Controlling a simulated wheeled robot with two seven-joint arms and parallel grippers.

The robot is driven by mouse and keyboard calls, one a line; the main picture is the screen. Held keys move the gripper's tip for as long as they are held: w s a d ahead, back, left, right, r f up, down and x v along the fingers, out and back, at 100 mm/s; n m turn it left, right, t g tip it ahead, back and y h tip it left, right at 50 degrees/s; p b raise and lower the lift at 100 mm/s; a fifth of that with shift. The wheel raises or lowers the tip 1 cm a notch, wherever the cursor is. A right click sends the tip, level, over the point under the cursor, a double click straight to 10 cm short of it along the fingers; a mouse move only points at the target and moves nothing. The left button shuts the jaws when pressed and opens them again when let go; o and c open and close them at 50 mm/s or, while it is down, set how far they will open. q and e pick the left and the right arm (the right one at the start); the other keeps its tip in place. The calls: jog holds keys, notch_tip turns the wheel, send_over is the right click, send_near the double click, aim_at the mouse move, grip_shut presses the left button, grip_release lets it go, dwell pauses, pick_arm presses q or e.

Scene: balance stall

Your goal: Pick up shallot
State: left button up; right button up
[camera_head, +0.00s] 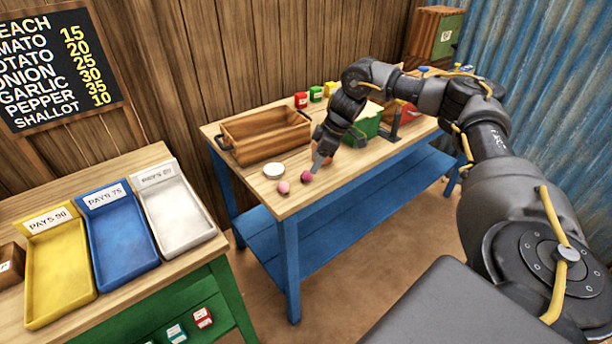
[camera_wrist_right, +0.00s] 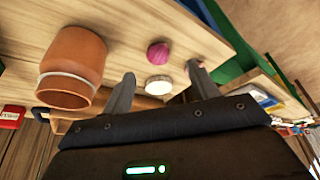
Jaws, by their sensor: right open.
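A small magenta bulb, which looks like the shallot (camera_head: 307,177), lies on the wooden top of the blue table, near its front edge. It also shows in the right wrist view (camera_wrist_right: 158,53), ahead of the gap between the fingers. A paler pink bulb (camera_head: 283,187) lies to its left near the same edge; in the wrist view it is mostly hidden behind one finger. My right gripper (camera_head: 319,162) points down just above and beside the magenta bulb. In the wrist view its fingers (camera_wrist_right: 160,73) are apart with nothing held. My left gripper is not in view.
A white round dish (camera_head: 273,170) sits behind the bulbs. A wooden crate (camera_head: 262,153) and a green box (camera_head: 367,128) stand farther back. A terracotta pot (camera_wrist_right: 78,58) shows beside the fingers. Yellow, blue and white trays (camera_head: 117,232) lie on the left table.

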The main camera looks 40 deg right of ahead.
aim_at(307, 176)
jog(key=shift+w+a+f, duration=0.15)
jog(key=shift+w+f, duration=0.15)
jog(key=shift+f, duration=0.2)
jog(key=shift+w+f, duration=0.1)
jog(key=shift+f, duration=0.05)
jog(key=shift+a, duration=0.1)
jog(key=shift+a+f, duration=0.1)
jog(key=x, duration=0.3)
jog(key=p+x, duration=0.1)
jog(key=x, duration=0.1)
jog(key=shift+d, duration=0.35)
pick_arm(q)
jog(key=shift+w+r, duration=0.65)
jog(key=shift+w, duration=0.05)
pick_arm(e)
jog(key=c, duration=1)
